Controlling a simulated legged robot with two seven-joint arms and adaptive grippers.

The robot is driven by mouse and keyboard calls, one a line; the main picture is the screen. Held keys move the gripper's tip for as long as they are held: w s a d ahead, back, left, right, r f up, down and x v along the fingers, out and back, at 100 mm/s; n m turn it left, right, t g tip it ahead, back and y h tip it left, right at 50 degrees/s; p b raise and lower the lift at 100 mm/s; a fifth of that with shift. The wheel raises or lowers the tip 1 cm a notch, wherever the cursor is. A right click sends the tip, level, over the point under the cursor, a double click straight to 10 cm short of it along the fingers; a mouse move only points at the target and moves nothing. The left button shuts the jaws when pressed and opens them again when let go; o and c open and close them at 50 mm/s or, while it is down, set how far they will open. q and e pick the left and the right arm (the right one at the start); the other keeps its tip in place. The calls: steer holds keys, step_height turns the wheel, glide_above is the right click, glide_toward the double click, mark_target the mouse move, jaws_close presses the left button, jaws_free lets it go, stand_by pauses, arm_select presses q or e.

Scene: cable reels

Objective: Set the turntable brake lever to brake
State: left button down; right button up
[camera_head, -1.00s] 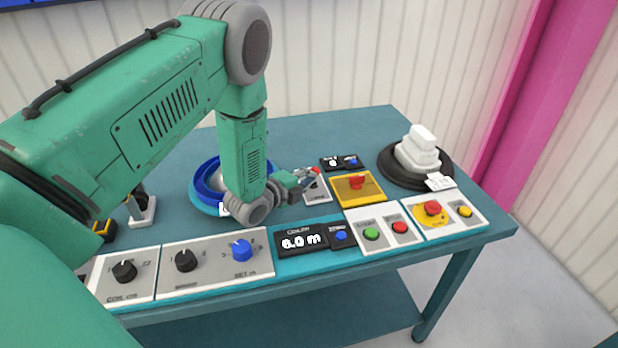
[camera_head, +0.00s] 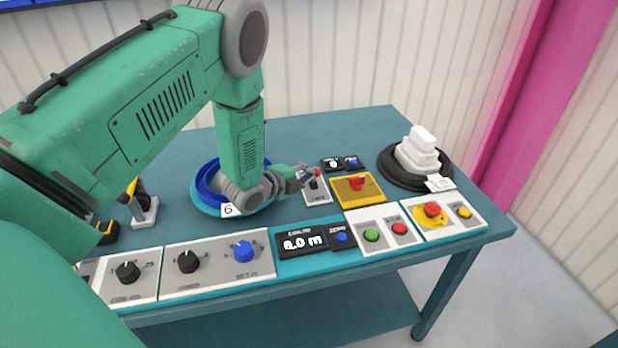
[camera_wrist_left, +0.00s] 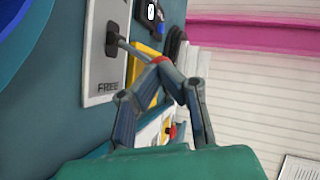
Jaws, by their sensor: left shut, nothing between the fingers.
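The brake lever (camera_head: 316,182) has a dark stem and a red tip and stands on a small light grey plate (camera_head: 318,198) on the bench. In the left wrist view the lever's rod (camera_wrist_left: 135,50) leans out from its slot, and the plate (camera_wrist_left: 103,70) reads "FREE" at its near end. My left gripper (camera_head: 303,175) is beside the lever, to its left in the head view. In the wrist view my left gripper (camera_wrist_left: 167,66) is shut and empty, its fingertips at the red tip. I cannot tell whether they touch. My right gripper is out of view.
A blue ring turntable (camera_head: 207,190) lies under my left forearm. A yellow box with a red switch (camera_head: 358,190) stands just right of the lever. A black disc with white blocks (camera_head: 418,160) is further right. Knobs and buttons (camera_head: 370,235) line the front edge.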

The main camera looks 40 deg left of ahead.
arm_select(q)
steer(key=shift+w+a+r+n+p, duration=0.2)
steer(key=shift+a+n+p, duration=0.1)
steer(key=shift+a, duration=0.35)
steer(key=shift+w+a+r+n+g+h+p, duration=0.2)
steer(key=shift+w+n+g+h+p, duration=0.15)
steer(key=shift+n+g+p, duration=0.2)
steer(key=shift+w, duration=0.1)
steer(key=shift+a+g, duration=0.1)
steer(key=shift+g, duration=0.15)
steer(key=shift+w+r, duration=0.1)
steer(key=shift+r, duration=0.05)
stand_by(0.5)
steer(key=shift+r+p, duration=0.65)
steer(key=shift+f, duration=0.1)
